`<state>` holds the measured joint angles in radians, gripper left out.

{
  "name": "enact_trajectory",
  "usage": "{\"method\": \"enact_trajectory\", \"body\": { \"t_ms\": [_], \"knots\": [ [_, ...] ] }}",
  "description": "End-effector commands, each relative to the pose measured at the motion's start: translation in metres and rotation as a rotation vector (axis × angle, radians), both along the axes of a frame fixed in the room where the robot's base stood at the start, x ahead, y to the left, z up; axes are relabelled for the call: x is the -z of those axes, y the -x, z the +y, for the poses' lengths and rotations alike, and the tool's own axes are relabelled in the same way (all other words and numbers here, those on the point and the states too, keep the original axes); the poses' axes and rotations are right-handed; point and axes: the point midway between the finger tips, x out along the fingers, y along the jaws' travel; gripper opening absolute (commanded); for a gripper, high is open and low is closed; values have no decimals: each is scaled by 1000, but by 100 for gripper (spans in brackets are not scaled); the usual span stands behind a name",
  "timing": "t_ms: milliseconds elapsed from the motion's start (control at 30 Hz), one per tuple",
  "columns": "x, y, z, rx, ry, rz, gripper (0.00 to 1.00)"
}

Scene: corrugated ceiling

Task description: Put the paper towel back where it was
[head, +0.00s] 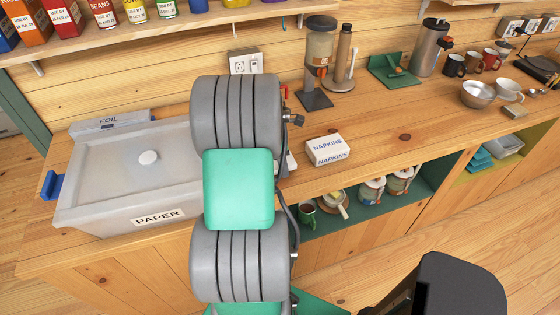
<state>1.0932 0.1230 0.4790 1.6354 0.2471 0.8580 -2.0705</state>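I cannot make out a paper towel in this view. A pale translucent bin (90,190) labelled PAPER stands on the left of the wooden counter, with its lid on and a white round knob on top. My grey and teal arm rises through the middle and covers the bin's right end and part of the counter. My gripper does not show, so I cannot tell whether it holds anything. A small white edge shows just right of my arm; I cannot tell what it belongs to.
A FOIL box (110,122) stands behind the bin. A NAPKINS box (328,150) lies right of my arm. Counter between napkins and bowl is clear.

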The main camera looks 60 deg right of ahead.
Motion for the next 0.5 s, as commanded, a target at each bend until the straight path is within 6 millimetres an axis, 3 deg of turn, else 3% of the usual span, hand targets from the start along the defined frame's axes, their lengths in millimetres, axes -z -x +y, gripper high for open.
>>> {"method": "enact_trajectory", "body": {
  "t_ms": [333,367,500],
  "knots": [
    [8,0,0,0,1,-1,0],
    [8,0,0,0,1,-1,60],
    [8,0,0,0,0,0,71]
  ]
}}
